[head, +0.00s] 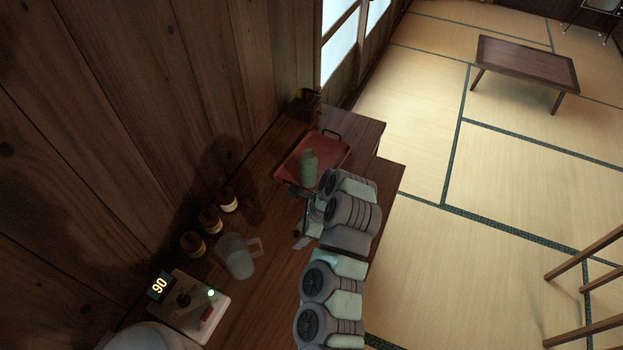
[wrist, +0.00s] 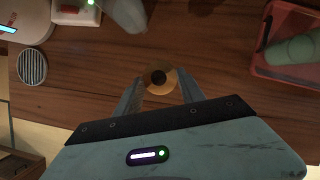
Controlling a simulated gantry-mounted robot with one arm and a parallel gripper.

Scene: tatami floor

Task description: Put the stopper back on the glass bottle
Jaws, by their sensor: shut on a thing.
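A pale green bottle (head: 308,168) stands upright in the red tray (head: 334,159). The bottle also shows at the right of the wrist view (wrist: 290,49); its mouth is too small to make out. My gripper (wrist: 158,84) is shut on a round tan stopper (wrist: 158,69) with a dark centre, held between the fingertips. The stopper is over the wooden counter, to the left of the tray in the wrist view and apart from the bottle. In the head view my gripper (head: 302,239) is partly hidden by my arm, and the stopper cannot be made out.
Several small brown jars (head: 210,220) stand along the wall. A clear jug (head: 237,257) stands near them, with a device with a lit display (head: 188,306) nearer. A round grey grille (wrist: 32,66) shows in the wrist view. The counter (head: 262,285) between jug and arm is clear.

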